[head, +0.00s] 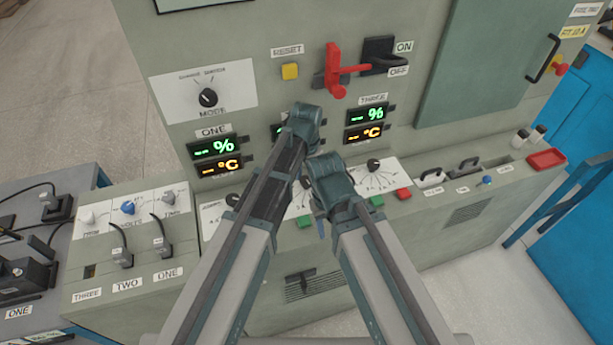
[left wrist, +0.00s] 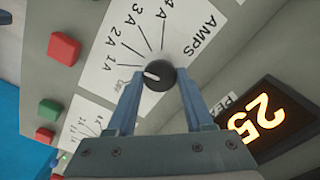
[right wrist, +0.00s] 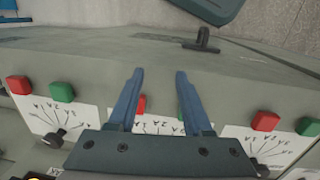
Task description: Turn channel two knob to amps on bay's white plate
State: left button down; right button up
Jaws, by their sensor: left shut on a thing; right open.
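A white plate (left wrist: 138,62) marked AMPS and 1A to 4A fills the middle of the left wrist view. Its black knob (left wrist: 160,76) sits between the fingertips of my left gripper (left wrist: 160,74), which is shut on it. The knob's white mark points left, towards the small lettering below 1A. In the head view my left gripper (head: 303,120) is in front of the middle channel, and its fingertips and the knob are hidden. My right gripper (right wrist: 159,72) is open and empty, apart from the panel, in front of the middle plate (right wrist: 160,125).
The channel three plate (head: 392,172) with its own knob (head: 373,165) is to the right. Red (left wrist: 64,47) and green (left wrist: 49,110) buttons line the ledge beside the plates. A red lever (head: 333,72) stands above.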

aim_at(306, 179)
pick_arm(q)
jog(key=shift+m, duration=0.8)
jog(key=shift+c, duration=1.4)
grip_release()
jog(key=shift+r, duration=0.15)
pick_arm(e)
jog(key=shift+r, duration=0.1)
pick_arm(q)
notch_tip(306, 179, up, 14)
jog(key=p, duration=1.3)
jog(key=shift+f+p, duration=0.25)
jog(key=shift+p, duration=0.15)
pick_arm(e)
notch_tip(306, 179, up, 14)
jog(key=shift+f, duration=0.2)
